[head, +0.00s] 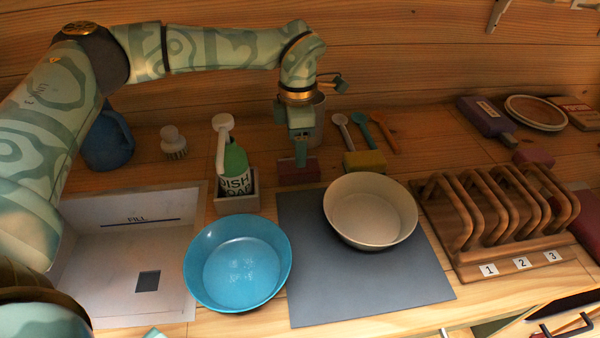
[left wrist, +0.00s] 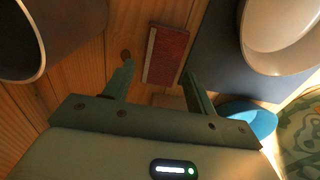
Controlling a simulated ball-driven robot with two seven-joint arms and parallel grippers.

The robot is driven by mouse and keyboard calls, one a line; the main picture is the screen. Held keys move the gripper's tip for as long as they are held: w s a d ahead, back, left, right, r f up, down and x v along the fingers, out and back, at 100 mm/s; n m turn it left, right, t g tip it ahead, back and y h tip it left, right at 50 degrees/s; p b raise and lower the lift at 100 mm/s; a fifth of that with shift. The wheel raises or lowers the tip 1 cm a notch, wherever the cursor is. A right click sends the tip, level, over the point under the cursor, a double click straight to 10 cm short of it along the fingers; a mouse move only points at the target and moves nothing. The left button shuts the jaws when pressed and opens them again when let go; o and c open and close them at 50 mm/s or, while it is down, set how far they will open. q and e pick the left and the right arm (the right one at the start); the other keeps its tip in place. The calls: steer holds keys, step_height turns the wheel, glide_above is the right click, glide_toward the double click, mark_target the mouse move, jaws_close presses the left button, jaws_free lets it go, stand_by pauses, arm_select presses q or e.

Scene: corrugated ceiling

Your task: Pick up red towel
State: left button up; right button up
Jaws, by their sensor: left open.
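A small red block-like piece (head: 298,172), which I take for the red towel, lies on the wooden counter at the back edge of the grey mat (head: 310,270). In the left wrist view the red towel (left wrist: 169,55) is a flat rectangle with a pale strip along one long side. My left gripper (head: 300,143) points down above it, open and empty. In the left wrist view the gripper's fingers (left wrist: 159,72) stand apart, with the towel beyond their tips and roughly between them. My right gripper is not in view.
A dish soap bottle (head: 235,170) stands left of the towel, a yellow sponge (head: 364,161) right. A grey canister (head: 318,118) is close behind the gripper. A blue bowl (head: 238,304), a cream bowl (head: 370,236) and a wooden rack (head: 463,225) are in front.

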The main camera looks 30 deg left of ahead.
arm_select(q)
step_height(320, 180, down, 6)
steer(key=shift+s+b, duration=0.1)
steer(key=shift+b, duration=1.1)
steer(key=shift+r, duration=0.1)
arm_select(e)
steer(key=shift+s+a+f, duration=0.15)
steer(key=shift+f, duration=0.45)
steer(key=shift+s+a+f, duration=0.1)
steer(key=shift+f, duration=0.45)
arm_select(q)
steer(key=c, duration=0.6)
steer(key=shift+r, duration=0.15)
steer(key=shift+c, duration=0.2)
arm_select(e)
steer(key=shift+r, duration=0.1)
